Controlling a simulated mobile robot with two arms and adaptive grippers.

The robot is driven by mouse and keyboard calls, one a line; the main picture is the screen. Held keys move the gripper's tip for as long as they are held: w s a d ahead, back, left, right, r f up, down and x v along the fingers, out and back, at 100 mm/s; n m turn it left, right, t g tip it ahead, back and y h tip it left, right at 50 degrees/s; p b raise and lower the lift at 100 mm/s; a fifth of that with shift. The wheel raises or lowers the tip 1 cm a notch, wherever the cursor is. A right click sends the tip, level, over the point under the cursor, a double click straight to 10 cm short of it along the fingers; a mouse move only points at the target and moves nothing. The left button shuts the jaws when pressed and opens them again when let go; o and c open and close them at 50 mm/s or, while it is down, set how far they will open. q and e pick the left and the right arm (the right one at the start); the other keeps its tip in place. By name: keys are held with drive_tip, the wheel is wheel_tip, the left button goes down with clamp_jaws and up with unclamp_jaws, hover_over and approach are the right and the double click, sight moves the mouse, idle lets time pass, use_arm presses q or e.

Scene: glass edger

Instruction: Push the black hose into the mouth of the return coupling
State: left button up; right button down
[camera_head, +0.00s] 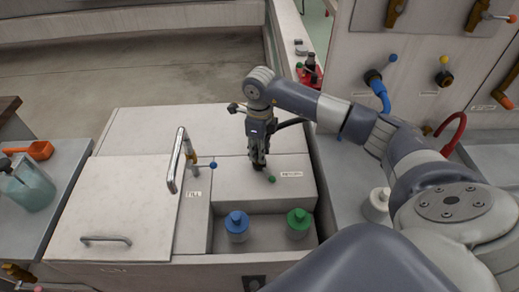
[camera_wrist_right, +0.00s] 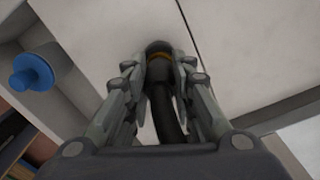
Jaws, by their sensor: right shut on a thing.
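My right gripper (camera_head: 259,165) points down at the white box beside the label reading RETURN (camera_head: 291,174). It is shut on the black hose (camera_wrist_right: 168,115), which runs between its fingers in the right wrist view. A stretch of the hose (camera_head: 292,122) also shows behind the wrist in the head view. At the fingertips is a dark round fitting with an orange band (camera_wrist_right: 158,54). I cannot tell whether this is the return coupling or the hose's end, nor whether the hose is inside the mouth. The gripper hides the coupling in the head view. My left gripper is out of view.
A green ball knob (camera_head: 272,179) is close beside the gripper. A blue-capped bottle (camera_head: 237,226) and a green-capped bottle (camera_head: 298,223) stand in the front recess. The lid (camera_head: 115,205) is otherwise clear.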

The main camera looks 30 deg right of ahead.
drive_tip(key=shift+f+b, duration=0.4)
drive_tip(key=shift+f, duration=0.15)
drive_tip(key=c, duration=1.3)
unclamp_jaws()
drive_tip(key=shift+r, duration=0.1)
wheel_tip(320, 180, up, 12)
drive_tip(key=shift+f, duration=0.1)
